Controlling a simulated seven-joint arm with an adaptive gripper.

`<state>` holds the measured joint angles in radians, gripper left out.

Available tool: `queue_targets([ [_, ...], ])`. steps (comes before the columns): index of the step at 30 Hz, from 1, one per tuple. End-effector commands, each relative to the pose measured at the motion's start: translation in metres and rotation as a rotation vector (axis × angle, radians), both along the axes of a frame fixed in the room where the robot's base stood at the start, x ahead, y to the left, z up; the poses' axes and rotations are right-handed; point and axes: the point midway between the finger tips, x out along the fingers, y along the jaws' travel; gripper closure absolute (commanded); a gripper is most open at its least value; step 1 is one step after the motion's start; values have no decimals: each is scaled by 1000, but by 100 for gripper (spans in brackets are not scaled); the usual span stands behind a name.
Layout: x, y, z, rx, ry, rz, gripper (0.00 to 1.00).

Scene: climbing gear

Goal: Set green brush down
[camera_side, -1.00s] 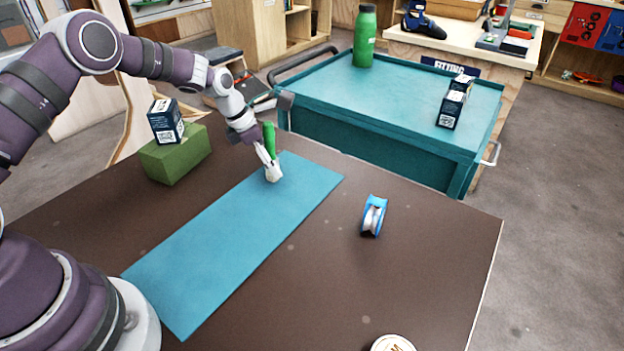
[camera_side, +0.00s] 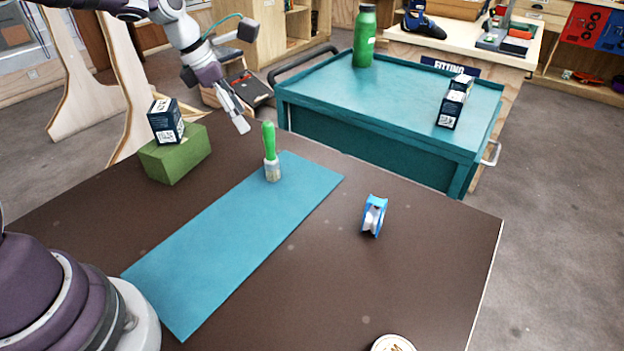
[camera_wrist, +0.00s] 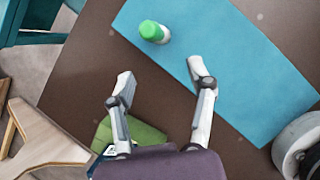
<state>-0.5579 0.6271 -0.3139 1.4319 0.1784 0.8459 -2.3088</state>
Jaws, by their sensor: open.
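The green brush (camera_side: 270,150) stands upright, bristles down, on the far end of the blue mat (camera_side: 210,245). In the wrist view the brush (camera_wrist: 153,31) shows from above as a green round top, near the edge of the mat (camera_wrist: 235,70). My gripper (camera_side: 240,118) is open and empty, raised above and to the left of the brush in the side view. In the wrist view my gripper (camera_wrist: 160,74) has its fingers spread wide, with the brush ahead of them and apart from them.
A green block (camera_side: 175,155) with a dark box (camera_side: 165,121) on top stands left of the mat. A blue and white spool (camera_side: 373,216) stands on the brown table (camera_side: 400,275) to the right. A teal cart (camera_side: 390,90) stands behind the table.

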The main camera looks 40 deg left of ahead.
Motion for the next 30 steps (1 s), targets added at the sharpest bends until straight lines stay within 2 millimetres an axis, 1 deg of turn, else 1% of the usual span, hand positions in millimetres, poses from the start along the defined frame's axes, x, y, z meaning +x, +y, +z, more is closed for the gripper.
queue_targets([
  [2,-7,-6,12,66,-21,-116,45],
  [5,-30,-22,36,255,-77,-460,45],
  [6,-44,-28,47,347,-101,-635,45],
  [8,-66,-37,61,487,-136,-906,45],
  [9,-82,-42,69,577,-158,-1089,45],
  [10,-95,-45,74,644,-175,-1225,45],
  [11,-107,-48,78,706,-193,-1362,45],
  [12,-124,-51,81,785,-213,-1535,45],
  [15,-157,-55,80,941,-264,-1902,45],
  [18,-176,-58,75,1038,-303,-2141,45],
  [21,-184,-59,72,1082,-320,-2253,45],
  [22,-185,-59,71,1086,-322,-2266,45],
  [30,-185,-59,71,1089,-321,-2274,45],
])
